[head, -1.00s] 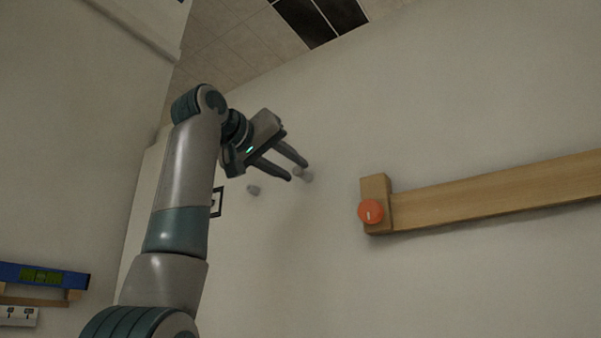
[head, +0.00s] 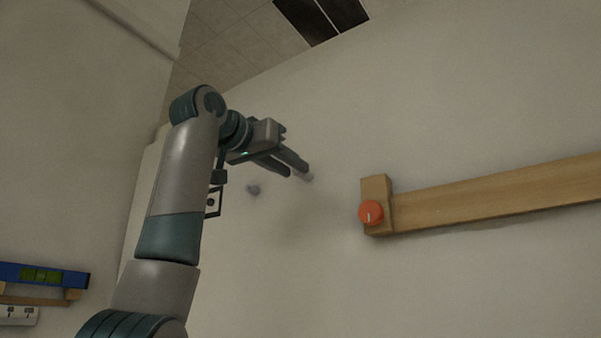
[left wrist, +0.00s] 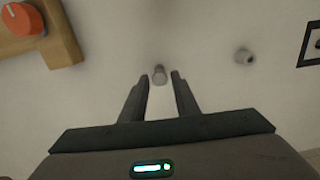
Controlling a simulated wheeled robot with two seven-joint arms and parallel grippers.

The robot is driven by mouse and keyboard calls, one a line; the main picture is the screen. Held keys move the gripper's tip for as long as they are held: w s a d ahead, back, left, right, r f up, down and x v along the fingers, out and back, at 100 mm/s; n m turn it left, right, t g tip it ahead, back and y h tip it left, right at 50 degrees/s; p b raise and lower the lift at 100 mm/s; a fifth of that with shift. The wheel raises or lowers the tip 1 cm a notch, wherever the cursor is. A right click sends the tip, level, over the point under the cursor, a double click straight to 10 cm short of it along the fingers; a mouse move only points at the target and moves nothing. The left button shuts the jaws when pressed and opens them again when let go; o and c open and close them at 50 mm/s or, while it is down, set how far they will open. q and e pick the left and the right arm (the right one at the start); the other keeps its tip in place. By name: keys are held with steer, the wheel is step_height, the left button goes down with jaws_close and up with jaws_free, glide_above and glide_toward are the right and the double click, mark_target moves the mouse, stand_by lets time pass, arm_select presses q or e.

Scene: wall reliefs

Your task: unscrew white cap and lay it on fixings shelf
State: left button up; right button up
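A small pale grey-white stub (head: 308,177), which looks like the white cap, sticks out from the wall beside my left gripper's fingertips. In the left wrist view the stub (left wrist: 159,75) sits just ahead of and between the two fingertips. My left gripper (head: 298,172) is open; its fingers (left wrist: 161,80) stand apart with a gap on each side of the stub. Whether the tips overlap it in depth I cannot tell. My right gripper is not in view. No shelf is clearly recognisable as the fixings shelf.
A second grey stub (head: 253,190) sits on the wall to the left, near a dark-framed plate (head: 214,202). A wooden rail (head: 480,192) with an orange knob (head: 371,213) projects at right. A blue level (head: 45,276) rests on a wooden ledge (head: 35,301) at lower left.

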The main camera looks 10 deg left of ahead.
arm_select(q)
steer(key=c, duration=0.7)
steer(key=shift+o, duration=0.2)
steer(key=shift+n+b, duration=0.45)
steer(key=shift+n, duration=2.15)
